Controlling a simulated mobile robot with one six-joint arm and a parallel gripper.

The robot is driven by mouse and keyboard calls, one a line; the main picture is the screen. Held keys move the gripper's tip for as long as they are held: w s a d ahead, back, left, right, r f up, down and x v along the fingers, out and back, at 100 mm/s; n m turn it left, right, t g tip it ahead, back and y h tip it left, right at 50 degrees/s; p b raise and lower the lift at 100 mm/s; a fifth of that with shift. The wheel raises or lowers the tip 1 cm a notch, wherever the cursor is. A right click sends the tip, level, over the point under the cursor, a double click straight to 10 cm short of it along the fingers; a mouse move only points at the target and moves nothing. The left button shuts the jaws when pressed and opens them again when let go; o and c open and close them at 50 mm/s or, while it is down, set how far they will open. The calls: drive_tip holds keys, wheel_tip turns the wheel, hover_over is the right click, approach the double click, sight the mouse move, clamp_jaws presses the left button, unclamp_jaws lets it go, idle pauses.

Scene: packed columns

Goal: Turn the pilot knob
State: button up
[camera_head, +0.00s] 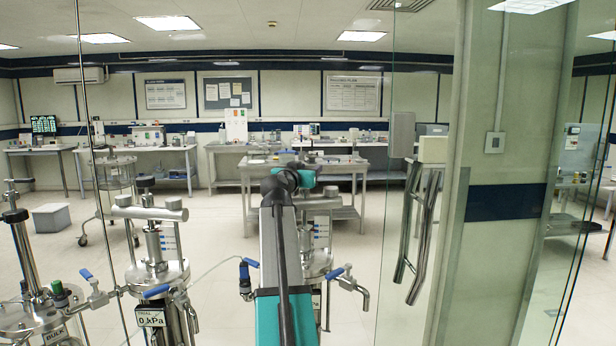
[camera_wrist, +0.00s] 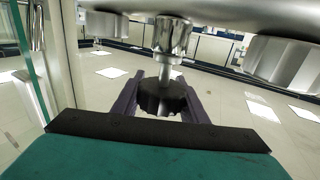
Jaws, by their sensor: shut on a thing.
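In the wrist view a dark ribbed knob (camera_wrist: 160,98) sits on a shiny metal stem below a silver fitting; I take it for the pilot knob. My gripper (camera_wrist: 161,84) has its two dark fingers on either side of this knob and is shut on it. In the head view my arm hides the gripper's fingers and the knob. Behind my arm stands a steel column (camera_head: 320,235), partly covered.
Another steel column (camera_head: 152,245) with a black top knob (camera_head: 144,183) and a kPa display (camera_head: 152,317) stands to the left. Blue-handled valves (camera_head: 335,273) stick out nearby. Glass panels with a metal door handle (camera_head: 420,235) are on the right. Workbenches stand behind.

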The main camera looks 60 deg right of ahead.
drive_tip(key=shift+s+d+f+m+g+b, duration=0.15)
drive_tip(key=shift+m+g+b, duration=0.45)
drive_tip(key=shift+b, duration=0.8)
drive_tip(key=shift+s+a+f+m+g+b, duration=0.1)
drive_tip(key=shift+s+m+g+b, duration=0.15)
drive_tip(key=shift+g+b, duration=0.9)
drive_tip(key=shift+s+r+m+g+b, duration=0.1)
drive_tip(key=shift+r+m+g+b, duration=0.25)
drive_tip(key=shift+b, duration=0.5)
drive_tip(key=shift+f, duration=0.15)
drive_tip(key=o, duration=1)
drive_tip(key=shift+o, duration=0.2)
drive_tip(key=shift+a, duration=0.55)
drive_tip(key=a+b, duration=0.1)
drive_tip(key=a, duration=1.1)
drive_tip(key=shift+a+b, duration=0.35)
drive_tip(key=shift+w, duration=0.2)
